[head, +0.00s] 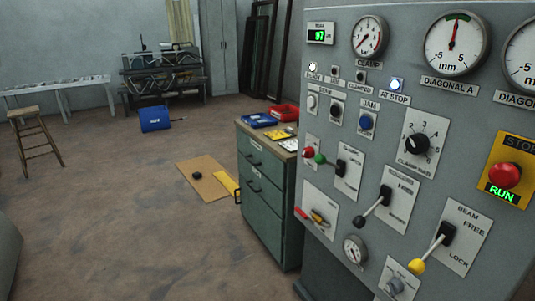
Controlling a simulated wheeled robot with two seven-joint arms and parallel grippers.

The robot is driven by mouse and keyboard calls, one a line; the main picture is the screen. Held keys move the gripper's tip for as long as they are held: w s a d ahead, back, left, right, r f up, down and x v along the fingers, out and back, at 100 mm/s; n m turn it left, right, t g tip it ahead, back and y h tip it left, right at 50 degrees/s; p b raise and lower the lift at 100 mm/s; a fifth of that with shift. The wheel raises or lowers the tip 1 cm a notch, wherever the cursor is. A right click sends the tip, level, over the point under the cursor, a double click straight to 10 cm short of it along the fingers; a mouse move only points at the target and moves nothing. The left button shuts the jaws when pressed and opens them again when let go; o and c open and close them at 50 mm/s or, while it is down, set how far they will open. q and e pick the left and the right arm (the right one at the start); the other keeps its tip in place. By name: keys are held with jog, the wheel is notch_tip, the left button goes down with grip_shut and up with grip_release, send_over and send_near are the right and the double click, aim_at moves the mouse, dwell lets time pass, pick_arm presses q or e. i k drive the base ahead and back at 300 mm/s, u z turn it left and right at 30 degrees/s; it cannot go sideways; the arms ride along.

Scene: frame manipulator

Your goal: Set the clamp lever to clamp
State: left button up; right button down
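A grey control panel (455,110) fills the right side of the head view. It carries several levers. A lever with a green knob (320,158) points left from a small upper plate. A lever with a dark knob (359,222) points down-left from the middle plate (402,205). A lever with a yellow knob (417,265) points down-left on a plate marked BEAM, FREE and LOCK. The small labels on the first two plates are too blurred to read, so I cannot tell which is the clamp lever. Neither gripper is in view.
The panel also has a gauge labelled CLAMP (369,36), a black rotary knob (417,143) and a red stop button (505,175) above a lit RUN sign. A green drawer cabinet (266,185) stands left of the panel. Open floor (120,235) lies further left.

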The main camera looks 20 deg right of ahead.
aim_at(320, 159)
jog(key=u, duration=0.15)
jog(key=i, duration=0.85)
jog(key=z, duration=0.6)
jog(key=i, duration=0.45)
jog(key=z, duration=0.4)
